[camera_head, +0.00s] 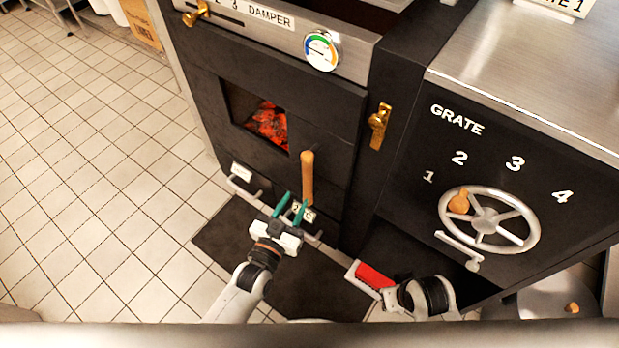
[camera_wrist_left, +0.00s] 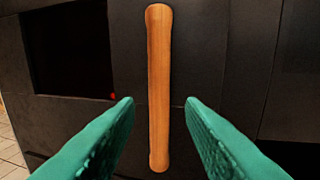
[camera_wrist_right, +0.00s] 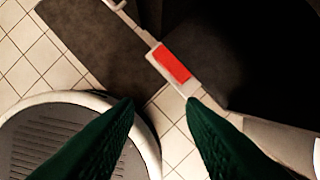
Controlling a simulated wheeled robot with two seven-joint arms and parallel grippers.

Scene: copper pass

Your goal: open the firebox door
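The black firebox door (camera_head: 322,130) is shut, with glowing coals (camera_head: 268,124) showing through its window. Its upright wooden handle (camera_head: 307,178) is on the right part of the door. A brass latch (camera_head: 379,126) sits to the right of the door. My left gripper (camera_head: 292,205) is open, just short of the handle; in the left wrist view the handle (camera_wrist_left: 159,90) stands upright between and beyond the green fingertips, apart from both. My right gripper (camera_wrist_right: 160,102) is open and empty, low over the floor; its fingers do not show clearly in the head view.
A red-topped pedal or bar (camera_head: 374,277) sticks out low at the front; it also shows in the right wrist view (camera_wrist_right: 172,63). The grate handwheel (camera_head: 488,220) is on the cabinet at right. A dark mat (camera_head: 232,237) lies below the door.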

